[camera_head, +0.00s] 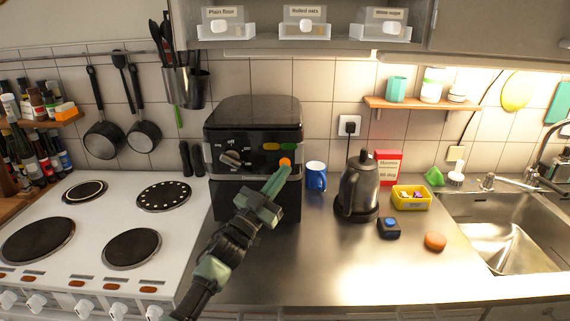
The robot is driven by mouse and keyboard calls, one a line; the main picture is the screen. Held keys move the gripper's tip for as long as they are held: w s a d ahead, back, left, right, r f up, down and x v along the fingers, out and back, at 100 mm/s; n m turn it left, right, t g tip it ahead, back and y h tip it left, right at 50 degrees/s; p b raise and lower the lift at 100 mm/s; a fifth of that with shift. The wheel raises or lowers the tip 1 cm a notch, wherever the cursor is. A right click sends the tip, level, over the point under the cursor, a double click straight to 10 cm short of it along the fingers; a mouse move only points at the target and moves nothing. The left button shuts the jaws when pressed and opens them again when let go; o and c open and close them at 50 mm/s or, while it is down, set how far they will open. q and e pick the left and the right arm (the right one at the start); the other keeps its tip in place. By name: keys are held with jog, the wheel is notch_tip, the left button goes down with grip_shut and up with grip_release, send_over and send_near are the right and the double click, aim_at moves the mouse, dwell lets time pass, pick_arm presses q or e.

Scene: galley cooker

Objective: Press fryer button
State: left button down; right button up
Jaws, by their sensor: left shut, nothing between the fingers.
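The fryer (253,113) is a black box-shaped appliance against the tiled wall, left of the middle of the counter. Its front panel has a dial (231,158) with white markings, a yellow button (271,146) and a green button (290,146). My left gripper (280,174) is shut and empty in front of the right part of the panel, pointing up at it. A bright orange spot (284,161) shows at its fingertips, below the two buttons. I cannot tell whether the tips touch the panel. My arm and gripper hide part of the fryer's lower front. My right gripper is not in view.
A white cooker (108,206) with several hotplates stands left. Right of the fryer are a blue mug (316,177), a black kettle (358,186), a yellow box (411,196) and a sink (505,238). The front middle of the counter is clear.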

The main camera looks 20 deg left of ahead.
pick_arm(q)
jog(key=s+p, duration=0.1)
jog(key=s, duration=0.1)
jog(key=s+d+p, duration=0.1)
jog(key=s+p, duration=0.1)
jog(key=s, duration=0.1)
jog(key=shift+d, duration=0.15)
jog(key=shift+f, duration=0.1)
dwell(0.6)
